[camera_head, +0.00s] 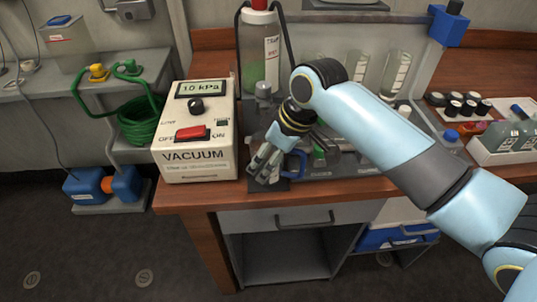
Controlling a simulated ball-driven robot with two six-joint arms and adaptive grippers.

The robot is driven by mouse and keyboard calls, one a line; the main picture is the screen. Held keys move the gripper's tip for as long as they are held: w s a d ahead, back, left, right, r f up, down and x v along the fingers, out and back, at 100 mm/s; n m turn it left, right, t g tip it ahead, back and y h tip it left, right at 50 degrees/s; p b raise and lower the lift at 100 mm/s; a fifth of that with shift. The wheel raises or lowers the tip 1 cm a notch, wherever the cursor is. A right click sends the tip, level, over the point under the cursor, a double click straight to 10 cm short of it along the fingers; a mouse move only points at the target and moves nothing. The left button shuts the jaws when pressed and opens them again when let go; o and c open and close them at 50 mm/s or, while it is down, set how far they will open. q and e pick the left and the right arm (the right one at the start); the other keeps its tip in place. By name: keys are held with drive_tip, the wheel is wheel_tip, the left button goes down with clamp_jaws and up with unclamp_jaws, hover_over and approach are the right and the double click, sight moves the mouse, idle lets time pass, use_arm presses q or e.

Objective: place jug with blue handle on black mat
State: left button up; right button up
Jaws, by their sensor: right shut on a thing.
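My right gripper (264,163) reaches down at the front edge of the wooden bench, just right of the vacuum box. It is shut on the jug with the blue handle (301,164). The blue handle shows to the right of the fingers; most of the jug's body is hidden behind the gripper and wrist. A dark patch, the black mat (283,185), shows under the fingers at the bench's front edge. I cannot tell whether the jug touches the mat. My left gripper is not in view.
The vacuum box (197,165) stands close on the left. A trap bottle (259,55) and clear cylinders (397,72) stand behind. The bench's front edge (340,192) is close to the gripper.

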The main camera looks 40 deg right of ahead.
drive_tip(key=o, duration=1)
drive_tip(key=shift+f, duration=0.1)
drive_tip(key=shift+r+p, duration=0.3)
drive_tip(key=shift+p+v, duration=0.8)
drive_tip(key=shift+p, duration=0.45)
drive_tip(key=s+d+p, duration=0.1)
drive_tip(key=s, duration=0.2)
drive_tip(key=s+d+p, duration=0.2)
drive_tip(key=s, duration=0.1)
drive_tip(key=s+d+p, duration=0.2)
drive_tip(key=s, duration=0.1)
drive_tip(key=shift+s+f, duration=0.3)
drive_tip(key=shift+s, duration=0.1)
drive_tip(key=shift+s+d+f, duration=0.1)
drive_tip(key=shift+s+d, duration=0.05)
drive_tip(key=shift+s, duration=0.2)
